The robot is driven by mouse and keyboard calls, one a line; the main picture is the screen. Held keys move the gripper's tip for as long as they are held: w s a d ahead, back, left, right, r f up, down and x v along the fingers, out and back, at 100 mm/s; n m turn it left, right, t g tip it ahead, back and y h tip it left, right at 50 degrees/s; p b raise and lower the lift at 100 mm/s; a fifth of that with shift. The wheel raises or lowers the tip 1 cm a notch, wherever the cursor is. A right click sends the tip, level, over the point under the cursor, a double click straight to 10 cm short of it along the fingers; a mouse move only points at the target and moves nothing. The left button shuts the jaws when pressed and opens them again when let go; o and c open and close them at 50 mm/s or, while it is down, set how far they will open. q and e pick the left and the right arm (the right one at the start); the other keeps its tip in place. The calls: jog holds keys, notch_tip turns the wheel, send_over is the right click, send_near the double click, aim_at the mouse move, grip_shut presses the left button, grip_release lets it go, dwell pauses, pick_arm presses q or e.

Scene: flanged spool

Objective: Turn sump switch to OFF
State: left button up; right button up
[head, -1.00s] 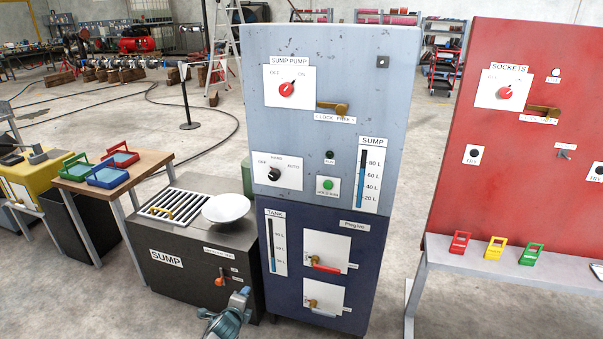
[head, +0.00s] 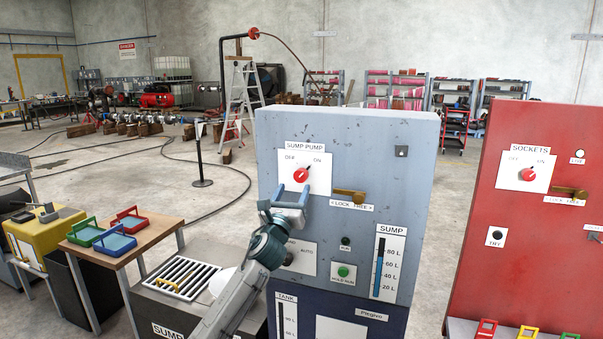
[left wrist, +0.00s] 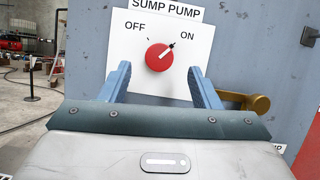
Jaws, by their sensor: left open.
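The sump pump switch is a red round knob (head: 302,175) on a white plate (head: 318,160) marked OFF and ON, high on the grey-blue cabinet (head: 345,125). In the left wrist view the red knob (left wrist: 159,57) has its white mark pointing up-right towards ON. My left gripper (head: 292,194) is open just below the knob in the head view. In the left wrist view its two blue fingers (left wrist: 160,82) stand apart, below and to either side of the knob, with nothing between them. My right gripper is not in view.
A brass lock lever (head: 349,196) sticks out right of the plate, close to my right-hand finger in the wrist view. Below are a selector plate and a green button (head: 343,272). A red sockets cabinet (head: 530,240) stands to the right.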

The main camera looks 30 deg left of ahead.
aim_at(299, 177)
pick_arm(q)
jog(key=p+x, duration=0.1)
jog(key=x, duration=0.6)
jog(key=shift+w+f, duration=0.1)
jog(key=shift+f, duration=0.05)
jog(key=shift+w, duration=0.1)
jog(key=shift+c, duration=0.9)
jog(key=c, duration=0.8)
